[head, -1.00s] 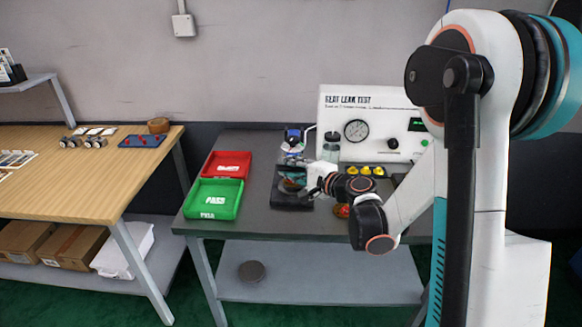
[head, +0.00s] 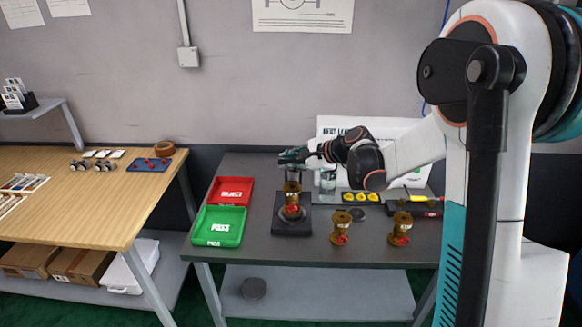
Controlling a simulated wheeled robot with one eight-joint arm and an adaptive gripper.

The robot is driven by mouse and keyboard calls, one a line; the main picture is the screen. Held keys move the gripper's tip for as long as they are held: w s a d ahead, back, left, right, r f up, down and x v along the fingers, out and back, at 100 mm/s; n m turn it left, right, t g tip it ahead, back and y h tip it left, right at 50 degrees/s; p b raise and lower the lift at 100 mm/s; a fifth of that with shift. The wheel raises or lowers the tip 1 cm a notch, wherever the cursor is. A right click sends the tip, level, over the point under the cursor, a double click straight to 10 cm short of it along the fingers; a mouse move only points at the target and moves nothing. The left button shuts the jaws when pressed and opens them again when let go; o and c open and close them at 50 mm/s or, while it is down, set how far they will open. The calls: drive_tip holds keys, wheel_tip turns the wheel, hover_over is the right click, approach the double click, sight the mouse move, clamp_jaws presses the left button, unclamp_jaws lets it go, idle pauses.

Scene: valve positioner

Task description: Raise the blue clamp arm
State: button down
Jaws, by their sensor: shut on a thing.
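My gripper (head: 291,157) is at the back of the grey bench, above and behind a brass valve (head: 292,190) that stands upright on a black fixture (head: 291,229). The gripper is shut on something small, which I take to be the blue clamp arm. No clear blue surface shows now, as my fingers and wrist cover that spot. The valve has a red part low on its front.
A red REJECT tray (head: 231,190) and a green PASS tray (head: 218,226) lie left of the fixture. Two brass valves (head: 340,230) (head: 401,230) stand to the right. Yellow parts (head: 360,197) and a glass jar (head: 328,181) sit behind. The white test panel (head: 410,135) is partly behind my arm.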

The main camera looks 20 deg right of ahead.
drive_tip(key=w+d+r+m+g+y+p, duration=0.1)
drive_tip(key=w+d+r+m+g+p, duration=0.2)
drive_tip(key=w+r+p, duration=0.4)
drive_tip(key=shift+w+d+r+g, duration=0.6)
drive_tip(key=shift+w+r+g, duration=0.4)
drive_tip(key=shift+w, duration=1.9)
drive_tip(key=shift+f, duration=0.15)
drive_tip(key=c, duration=1.6)
unclamp_jaws()
drive_tip(key=shift+o, duration=0.2)
drive_tip(key=v, duration=1.2)
